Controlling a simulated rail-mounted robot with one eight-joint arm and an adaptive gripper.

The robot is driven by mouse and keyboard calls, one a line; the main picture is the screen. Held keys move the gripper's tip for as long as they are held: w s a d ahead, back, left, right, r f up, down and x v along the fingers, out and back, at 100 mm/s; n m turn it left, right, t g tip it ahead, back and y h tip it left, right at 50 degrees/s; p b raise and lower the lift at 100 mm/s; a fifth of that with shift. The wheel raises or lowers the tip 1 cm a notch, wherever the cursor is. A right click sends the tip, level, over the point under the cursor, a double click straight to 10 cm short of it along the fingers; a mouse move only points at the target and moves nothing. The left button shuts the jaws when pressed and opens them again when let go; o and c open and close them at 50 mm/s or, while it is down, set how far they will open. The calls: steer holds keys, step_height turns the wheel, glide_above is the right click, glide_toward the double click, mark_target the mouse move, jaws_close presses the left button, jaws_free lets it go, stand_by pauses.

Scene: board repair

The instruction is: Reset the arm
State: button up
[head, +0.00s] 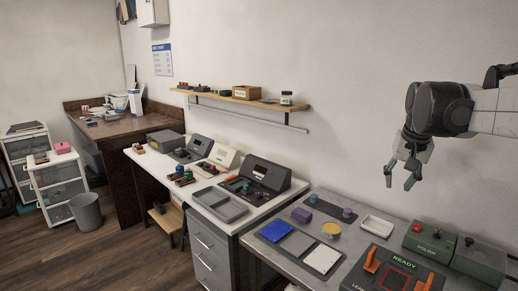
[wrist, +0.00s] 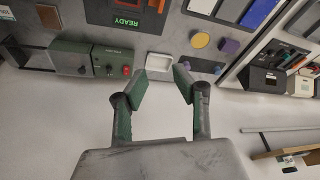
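My gripper (head: 402,177) hangs in the air at the right of the head view, above the grey workbench and in front of the white wall. Its fingers point down and are spread apart. In the wrist view the two green-padded fingers of the gripper (wrist: 158,84) stand apart with nothing between them. A small white tray (wrist: 159,61) lies on the bench beyond the fingertips. Nothing touches the gripper.
On the grey bench stand a green polish machine (head: 435,240), a black device with a lit READY sign (head: 395,270), the white tray (head: 377,225), a yellow round item (head: 331,229) and a purple block (head: 301,215). A wooden shelf (head: 225,98) juts from the wall.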

steer(key=s+a+f+n+t, duration=0.1)
steer(key=s+a+f, duration=0.2)
steer(key=s+a, duration=0.2)
steer(key=s+a+f+n+t, duration=0.1)
steer(key=s+a+f, duration=0.3)
steer(key=s, duration=0.8)
steer(key=s+a+f+n+t+y, duration=0.1)
steer(key=s+a+f, duration=0.3)
steer(key=s+a, duration=0.4)
steer(key=shift+s+n+t, duration=0.4)
steer(key=shift+s+n, duration=0.05)
steer(key=shift+n, duration=0.15)
